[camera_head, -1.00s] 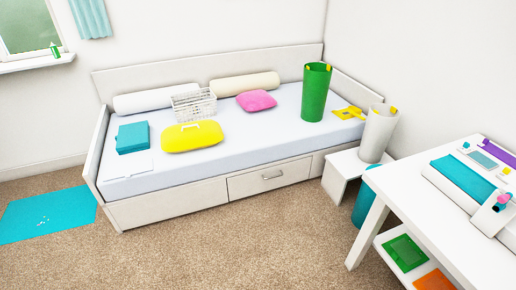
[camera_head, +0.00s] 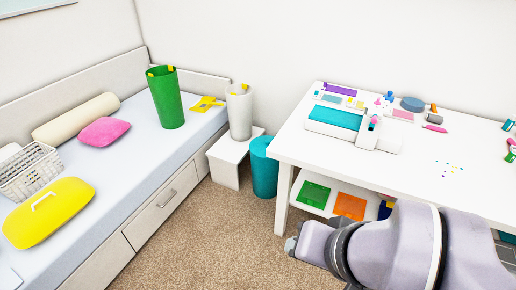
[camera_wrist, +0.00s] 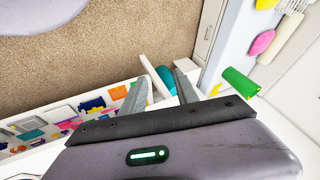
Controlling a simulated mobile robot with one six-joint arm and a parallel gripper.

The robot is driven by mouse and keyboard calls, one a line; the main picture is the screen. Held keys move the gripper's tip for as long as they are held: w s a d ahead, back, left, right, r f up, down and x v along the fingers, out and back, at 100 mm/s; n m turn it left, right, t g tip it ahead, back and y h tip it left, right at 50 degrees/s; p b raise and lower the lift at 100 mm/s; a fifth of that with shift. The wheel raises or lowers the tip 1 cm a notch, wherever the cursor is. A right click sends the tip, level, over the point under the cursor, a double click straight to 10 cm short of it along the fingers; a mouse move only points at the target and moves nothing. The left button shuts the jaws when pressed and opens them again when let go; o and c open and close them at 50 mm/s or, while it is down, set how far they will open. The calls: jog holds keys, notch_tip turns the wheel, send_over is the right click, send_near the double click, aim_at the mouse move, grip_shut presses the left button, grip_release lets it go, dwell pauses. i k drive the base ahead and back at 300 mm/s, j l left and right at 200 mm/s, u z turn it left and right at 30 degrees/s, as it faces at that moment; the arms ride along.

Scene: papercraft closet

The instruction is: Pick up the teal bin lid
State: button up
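A teal cylindrical bin (camera_head: 264,170) stands on the carpet between the small white stool and the desk. Its top shows as teal, but I cannot tell a separate lid from the bin. In the wrist view a teal shape (camera_wrist: 167,80), likely this bin, shows in the gap between my fingers, some way beyond them. My gripper (camera_wrist: 162,75) is open, with nothing between its fingers.
The white desk (camera_head: 290,150) carries several small items, with green (camera_head: 313,194) and orange (camera_head: 350,205) pieces on its lower shelf. The white stool (camera_head: 226,168) holds a white bin (camera_head: 239,115). A green bin (camera_head: 166,100) stands on the bed. Carpet (camera_head: 220,235) is clear in front.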

aim_at(258, 146)
jog(key=i+j+z, duration=0.2)
jog(key=i, duration=0.2)
jog(key=i+j+z, duration=0.2)
jog(key=i+j, duration=0.15)
jog(key=i+j+z, duration=0.2)
jog(key=i+j, duration=0.2)
jog(key=i+j+z, duration=0.2)
jog(key=i+j, duration=0.15)
jog(key=i+j+z, duration=0.2)
jog(key=j, duration=0.35)
jog(key=i+j+z, duration=0.2)
jog(key=i+j, duration=0.15)
jog(key=j, duration=0.15)
jog(key=i+j+z, duration=0.2)
jog(key=j, duration=0.35)
jog(key=i+j+z, duration=0.2)
jog(key=j, duration=0.4)
